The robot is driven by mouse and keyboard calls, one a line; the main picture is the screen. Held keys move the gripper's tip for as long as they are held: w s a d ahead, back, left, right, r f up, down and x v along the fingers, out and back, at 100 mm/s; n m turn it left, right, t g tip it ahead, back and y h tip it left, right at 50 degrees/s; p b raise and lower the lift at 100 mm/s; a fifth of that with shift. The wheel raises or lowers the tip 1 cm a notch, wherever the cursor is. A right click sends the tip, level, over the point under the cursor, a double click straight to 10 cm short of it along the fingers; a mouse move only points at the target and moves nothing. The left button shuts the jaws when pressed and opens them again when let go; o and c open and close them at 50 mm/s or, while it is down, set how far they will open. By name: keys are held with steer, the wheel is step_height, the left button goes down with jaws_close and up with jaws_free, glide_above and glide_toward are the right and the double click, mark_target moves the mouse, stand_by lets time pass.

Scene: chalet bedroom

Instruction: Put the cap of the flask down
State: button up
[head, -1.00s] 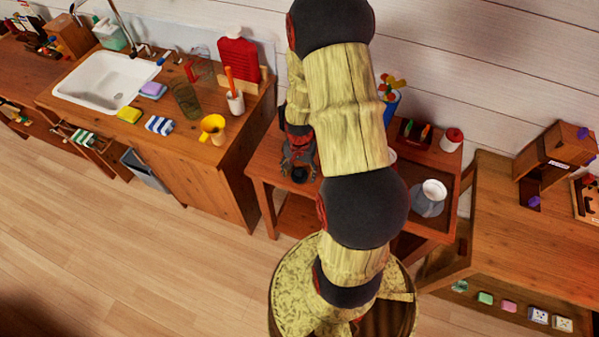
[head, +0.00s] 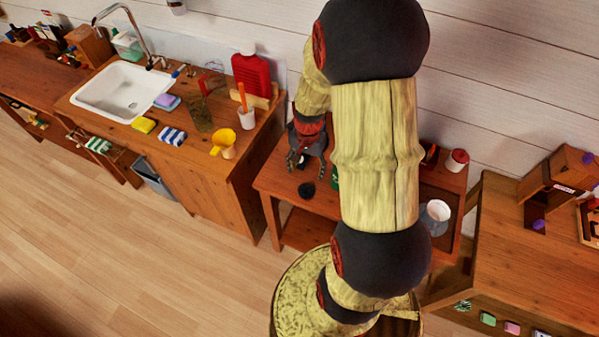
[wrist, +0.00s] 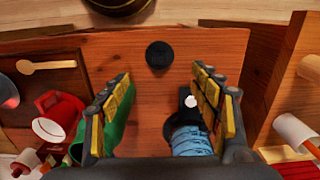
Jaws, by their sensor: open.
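The flask's cap, a round black disc (wrist: 159,55), lies flat on the small wooden table (wrist: 60,48) near its edge in the wrist view. The cap also shows in the head view (head: 306,190), near the table's front. My gripper (wrist: 161,84) is open and empty, its two yellow-padded fingers wide apart. The cap lies beyond the fingertips, touching neither. In the head view my gripper (head: 303,160) is just behind the cap. A green object (wrist: 118,122) stands beside the left finger, partly hidden; I cannot tell whether it is the flask.
A blue item with a black part (wrist: 188,138) is by the right finger. A wooden spoon (wrist: 46,66) and a red item (wrist: 60,115) lie left. A grey-white jug (head: 436,213) stands at the table's right.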

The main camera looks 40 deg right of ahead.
steer(key=w+a+r+n+t, duration=0.1)
steer(key=a+r+n, duration=0.15)
steer(key=r, duration=0.25)
steer(key=w+a+r+n, duration=0.1)
steer(key=w+a+r, duration=0.15)
steer(key=r, duration=0.25)
steer(key=s+a+r+n+t, duration=0.2)
steer(key=s+a+r+n, duration=0.3)
steer(key=a+r, duration=0.3)
steer(key=s+a+r+n+t, duration=0.2)
steer(key=s+a+r+n, duration=0.3)
steer(key=a+r, duration=0.4)
step_height(320, 180, up, 2)
steer(key=shift+s+a+t, duration=0.3)
steer(key=shift+s, duration=0.25)
